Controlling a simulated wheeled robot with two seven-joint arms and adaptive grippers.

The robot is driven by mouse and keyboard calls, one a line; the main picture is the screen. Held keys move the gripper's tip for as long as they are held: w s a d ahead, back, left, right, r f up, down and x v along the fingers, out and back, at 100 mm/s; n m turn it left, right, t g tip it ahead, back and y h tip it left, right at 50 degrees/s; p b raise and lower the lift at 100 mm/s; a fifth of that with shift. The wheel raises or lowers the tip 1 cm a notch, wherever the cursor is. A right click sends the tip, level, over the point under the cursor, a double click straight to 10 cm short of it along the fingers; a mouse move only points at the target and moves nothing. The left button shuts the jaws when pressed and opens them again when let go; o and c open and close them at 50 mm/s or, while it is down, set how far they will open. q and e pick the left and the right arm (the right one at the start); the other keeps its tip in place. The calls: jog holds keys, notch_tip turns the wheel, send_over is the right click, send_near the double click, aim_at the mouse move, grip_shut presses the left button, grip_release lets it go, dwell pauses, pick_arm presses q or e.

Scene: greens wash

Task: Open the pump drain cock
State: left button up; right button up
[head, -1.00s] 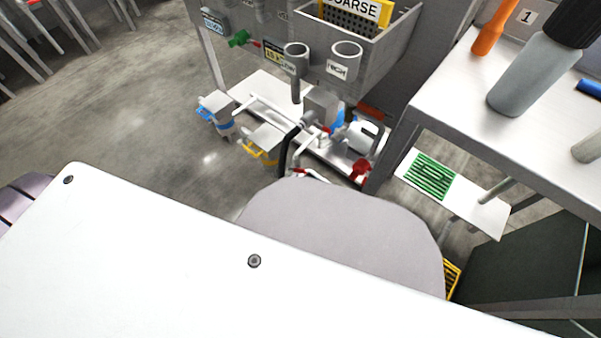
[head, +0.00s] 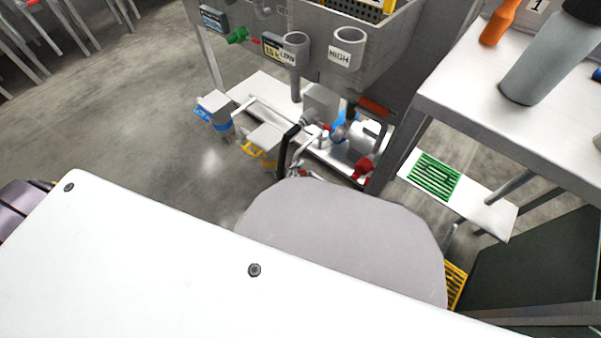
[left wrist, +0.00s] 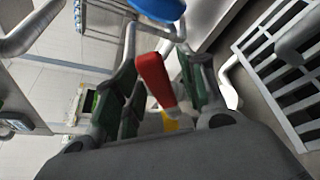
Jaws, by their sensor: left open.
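The pump set (head: 322,105) stands low under the grey wash tank in the head view, with grey and blue bodies, pipes and several red parts. A red valve handle (head: 364,168) shows at its right end. In the left wrist view a red lever handle (left wrist: 155,78) stands between the two fingers of my left gripper (left wrist: 160,90). The fingers are apart, one on each side of the handle; I cannot tell whether either touches it. Which red part in the head view this handle matches is unclear. In the head view I cannot make out the left gripper's fingers. My right gripper is not in view.
A bench (head: 470,85) with a grey bottle (head: 545,65) and an orange-handled tool (head: 500,22) stands right. A green grate (head: 434,176) lies on a low shelf. A white rack (left wrist: 285,70) and a blue part (left wrist: 160,8) are close in the wrist view. Open floor lies left.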

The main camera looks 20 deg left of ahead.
pick_arm(q)
jog(key=c, duration=0.4)
grip_shut()
